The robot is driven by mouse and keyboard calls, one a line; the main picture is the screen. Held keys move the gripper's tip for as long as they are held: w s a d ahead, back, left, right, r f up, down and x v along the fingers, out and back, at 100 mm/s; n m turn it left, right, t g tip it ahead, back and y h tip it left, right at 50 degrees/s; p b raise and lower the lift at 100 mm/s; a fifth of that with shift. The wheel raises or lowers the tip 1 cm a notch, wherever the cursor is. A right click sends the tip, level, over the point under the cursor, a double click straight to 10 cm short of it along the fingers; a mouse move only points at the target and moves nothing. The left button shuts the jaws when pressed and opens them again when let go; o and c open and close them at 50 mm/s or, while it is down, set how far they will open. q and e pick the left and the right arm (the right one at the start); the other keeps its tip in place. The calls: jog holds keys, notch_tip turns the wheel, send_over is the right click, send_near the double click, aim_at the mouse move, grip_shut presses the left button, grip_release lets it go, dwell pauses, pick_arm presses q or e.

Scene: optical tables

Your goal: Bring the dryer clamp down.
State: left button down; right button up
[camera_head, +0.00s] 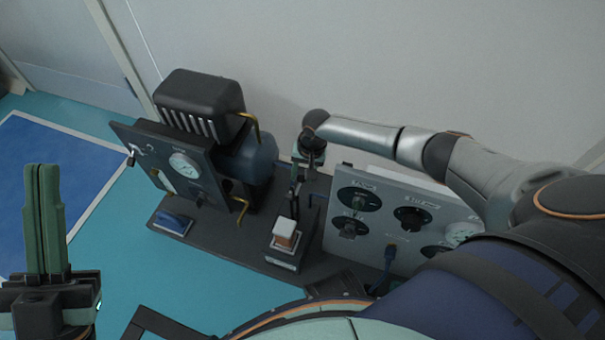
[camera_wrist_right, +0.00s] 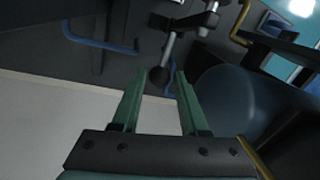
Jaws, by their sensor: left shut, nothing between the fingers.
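The clamp (camera_head: 294,188) stands on the dark bench plate between the compressor and the dial panel, above a small white-and-orange block (camera_head: 285,232). In the right wrist view its grey lever (camera_wrist_right: 170,46) ends in a dark rounded tip that lies in line with the gap between my right fingertips. My right gripper (camera_wrist_right: 160,76) is open, its two green fingers apart on either side of that tip; I cannot tell whether they touch it. In the head view that gripper is mostly hidden by its wrist. My left gripper (camera_head: 42,168) is shut and empty, pointing up at the far left.
A black compressor (camera_head: 200,98) with a blue tank and a gauge panel (camera_head: 180,165) stands left of the clamp. A grey panel with several dials (camera_head: 380,212) stands right, under my right arm. A wall (camera_head: 300,50) is behind. Blue pipes (camera_wrist_right: 98,44) run near my right gripper.

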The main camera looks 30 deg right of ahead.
grip_shut()
dwell(1.0)
